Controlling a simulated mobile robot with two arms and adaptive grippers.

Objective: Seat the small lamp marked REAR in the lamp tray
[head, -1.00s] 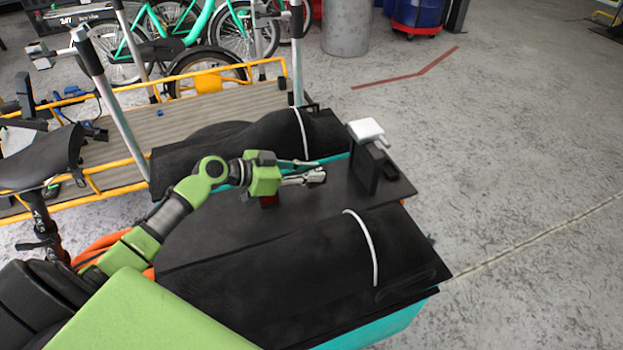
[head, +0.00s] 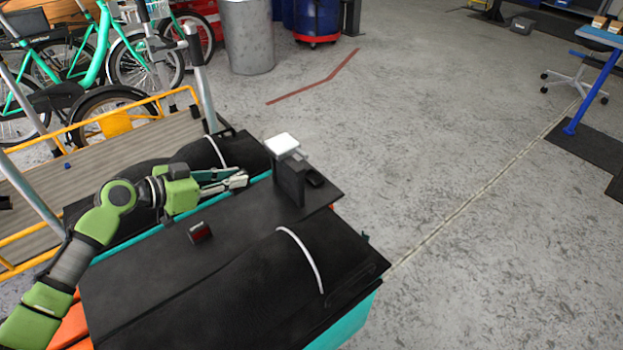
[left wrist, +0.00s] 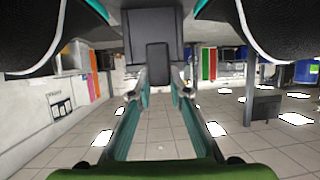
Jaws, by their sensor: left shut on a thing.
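A small dark lamp with a red face (head: 200,233) lies on the black deck of the cargo box (head: 150,265). Any REAR mark on it is too small to read. My left gripper (head: 240,179) is above the deck, beyond and to the right of this lamp, apart from it. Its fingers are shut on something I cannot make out. The left wrist view shows its teal fingers (left wrist: 160,97), with a dark block (left wrist: 157,62) beyond the tips. No lamp tray can be told for sure. My right gripper is not in view.
A black upright post with a white top (head: 283,143) stands on the deck just right of my left fingertips. A blue-legged bench (head: 595,80) stands far right. Floor between is clear.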

